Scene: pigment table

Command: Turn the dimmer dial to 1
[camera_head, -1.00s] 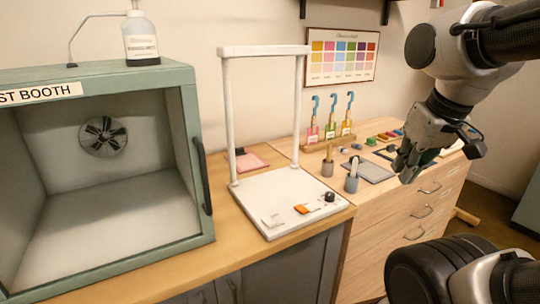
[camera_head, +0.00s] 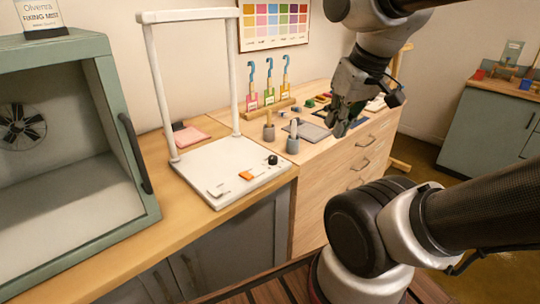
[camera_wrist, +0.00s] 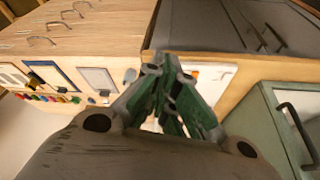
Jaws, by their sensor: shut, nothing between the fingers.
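The dimmer dial (camera_head: 272,160) is a small black knob on the right of a white base plate (camera_head: 215,165) with an upright white frame. An orange switch (camera_head: 246,175) sits left of the dial on the same plate. My gripper (camera_head: 338,130) is shut and empty. I cannot make out the dial there.
A grey mortar with a pestle (camera_head: 292,140) and another small cup (camera_head: 268,130) stand right of the plate. The green booth (camera_head: 118,130) is at the left. Free air lies above the plate's front.

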